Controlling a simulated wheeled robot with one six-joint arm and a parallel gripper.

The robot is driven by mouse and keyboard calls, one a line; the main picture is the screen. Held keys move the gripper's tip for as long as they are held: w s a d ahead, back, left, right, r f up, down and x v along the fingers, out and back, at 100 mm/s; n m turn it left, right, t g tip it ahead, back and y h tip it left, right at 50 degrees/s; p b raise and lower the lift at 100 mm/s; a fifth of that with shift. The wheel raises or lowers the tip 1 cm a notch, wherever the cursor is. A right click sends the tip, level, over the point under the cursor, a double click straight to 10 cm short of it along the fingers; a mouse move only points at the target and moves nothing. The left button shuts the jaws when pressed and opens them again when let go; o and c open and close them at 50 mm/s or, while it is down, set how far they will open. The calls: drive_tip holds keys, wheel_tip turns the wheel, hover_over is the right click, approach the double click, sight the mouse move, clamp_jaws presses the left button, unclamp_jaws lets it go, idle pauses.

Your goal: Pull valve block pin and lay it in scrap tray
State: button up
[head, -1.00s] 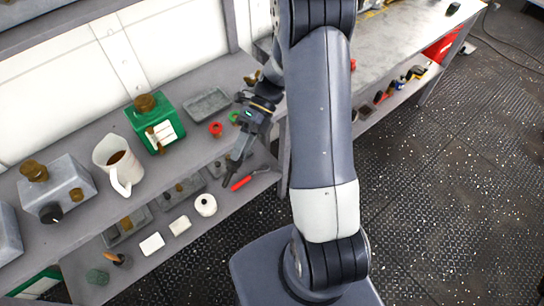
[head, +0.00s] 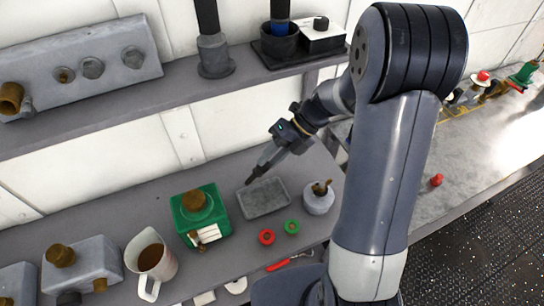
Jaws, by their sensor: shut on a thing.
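My gripper (head: 256,176) points down and left over the left back part of a shallow grey tray (head: 264,198), which looks like the scrap tray. It is shut on a small dark thing, likely the pin; its outline is hard to make out at this size. The tray's visible floor looks empty. A green block (head: 200,214) with a brass cap and a white label stands just left of the tray. A grey block (head: 84,268) with brass fittings stands farther left. I cannot tell which block is the valve block.
A white jug (head: 151,262) stands left of the green block. A grey pot (head: 319,198) is right of the tray. A red ring (head: 267,237) and a green ring (head: 292,226) lie in front. An upper shelf (head: 190,88) carries a bolted grey block (head: 92,66).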

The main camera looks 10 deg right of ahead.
drive_tip(key=shift+s+f+b, duration=0.1)
drive_tip(key=shift+f+b, duration=4.6)
drive_tip(key=shift+f, duration=0.85)
drive_tip(key=o, duration=1.1)
drive_tip(key=v, duration=1.1)
drive_tip(key=shift+f, duration=0.1)
